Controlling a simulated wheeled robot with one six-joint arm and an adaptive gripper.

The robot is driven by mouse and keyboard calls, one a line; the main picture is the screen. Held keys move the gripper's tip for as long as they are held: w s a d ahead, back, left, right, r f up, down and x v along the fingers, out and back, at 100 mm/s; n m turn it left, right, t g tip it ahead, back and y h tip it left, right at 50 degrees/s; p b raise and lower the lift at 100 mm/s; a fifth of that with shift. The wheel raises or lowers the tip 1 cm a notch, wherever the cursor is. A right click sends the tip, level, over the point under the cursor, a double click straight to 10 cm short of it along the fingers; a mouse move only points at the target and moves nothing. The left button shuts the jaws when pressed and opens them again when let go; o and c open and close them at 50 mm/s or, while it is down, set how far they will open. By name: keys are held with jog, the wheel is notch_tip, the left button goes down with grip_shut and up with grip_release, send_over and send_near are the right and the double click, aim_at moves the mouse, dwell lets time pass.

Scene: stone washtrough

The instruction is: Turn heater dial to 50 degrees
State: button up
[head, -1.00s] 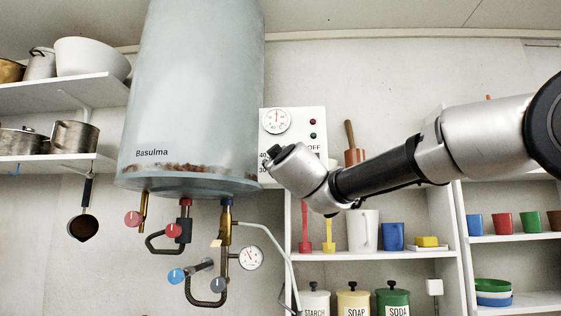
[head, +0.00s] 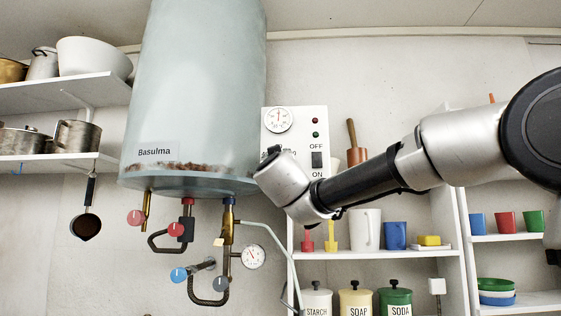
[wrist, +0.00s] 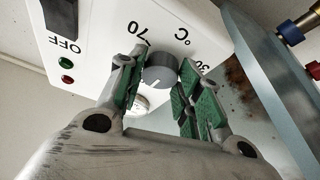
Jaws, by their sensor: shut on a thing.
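The heater dial (wrist: 160,70) is a grey round knob on the white control panel (wrist: 100,22). In the wrist view, part of its printed scale shows, with 70, °C and 30 readable upside down. A light mark shows on the knob's lower part; its exact reading cannot be told. My gripper (wrist: 162,68) has its green-padded fingers on either side of the knob, shut on it. In the head view, my wrist (head: 285,180) covers the dial and most of its scale on the panel (head: 315,125).
The pale boiler tank (head: 190,100) hangs close to the left of the panel. An on/off switch (head: 316,160), two small lamps and a thermometer gauge (head: 278,120) are on the panel. Valves (head: 180,229) and pipes hang below; shelves (head: 380,257) with cups stand right.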

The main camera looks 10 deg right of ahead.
jog(key=shift+s+d+r, duration=0.1)
jog(key=shift+d+r, duration=0.1)
jog(key=shift+r, duration=0.15)
jog(key=o, duration=1)
jog(key=shift+d, duration=0.1)
jog(key=shift+o, duration=0.2)
jog(key=shift+f, duration=0.15)
jog(key=shift+f, duration=0.1)
jog(key=v, duration=1.1)
jog(key=shift+s, duration=0.45)
